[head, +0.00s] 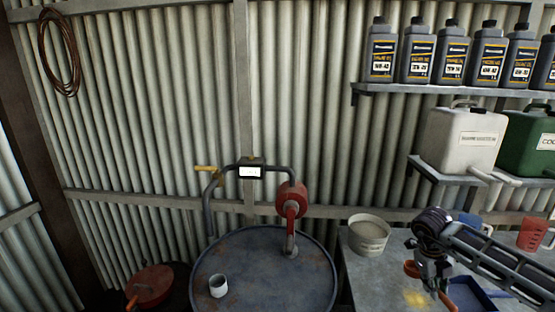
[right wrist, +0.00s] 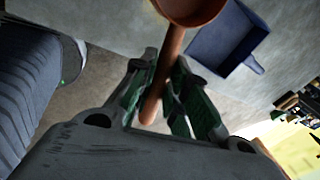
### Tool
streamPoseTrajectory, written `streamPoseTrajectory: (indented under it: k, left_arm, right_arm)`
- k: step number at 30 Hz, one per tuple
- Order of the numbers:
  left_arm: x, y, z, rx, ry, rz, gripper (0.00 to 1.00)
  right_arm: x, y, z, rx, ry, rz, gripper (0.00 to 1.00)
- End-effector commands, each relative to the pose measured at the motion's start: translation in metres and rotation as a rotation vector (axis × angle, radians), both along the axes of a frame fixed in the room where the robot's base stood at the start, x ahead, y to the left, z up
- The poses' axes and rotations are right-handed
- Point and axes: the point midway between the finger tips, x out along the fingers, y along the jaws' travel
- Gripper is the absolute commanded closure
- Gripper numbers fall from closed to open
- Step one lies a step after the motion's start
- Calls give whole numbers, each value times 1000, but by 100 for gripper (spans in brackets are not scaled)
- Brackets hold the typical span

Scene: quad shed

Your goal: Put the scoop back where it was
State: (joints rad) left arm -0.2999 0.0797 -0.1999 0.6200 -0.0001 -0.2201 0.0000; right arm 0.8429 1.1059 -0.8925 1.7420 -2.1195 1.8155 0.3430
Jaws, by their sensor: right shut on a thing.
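The orange-brown scoop (right wrist: 172,62) is in my right gripper (right wrist: 157,92). Its handle passes between the two fingers, and its round bowl is cut off at the top of the right wrist view. In the head view my right gripper (head: 433,280) is above the grey workbench (head: 370,275) at the right, and orange parts of the scoop (head: 447,299) show beside it. The gripper covers much of the scoop there. My left gripper is in neither view.
A blue tray (head: 474,295) lies on the bench near my right gripper; it also shows in the right wrist view (right wrist: 222,38). A pale bucket (head: 369,236) and a red jug (head: 533,234) stand behind. A drum (head: 255,285) with a hand pump and a cup (head: 218,286) is left.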

Motion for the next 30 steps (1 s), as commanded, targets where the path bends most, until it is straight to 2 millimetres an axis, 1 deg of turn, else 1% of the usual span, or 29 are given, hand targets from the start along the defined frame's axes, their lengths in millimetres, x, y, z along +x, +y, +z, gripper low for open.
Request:
streamPoseTrajectory:
  k: [16, 30]
  left_arm:
    - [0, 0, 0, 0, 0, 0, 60]
    - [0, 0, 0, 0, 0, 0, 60]
  right_arm:
    - [8, 5, -3, -1, 0, 491, 100]
    - [17, 14, -4, -1, -1, 895, 100]
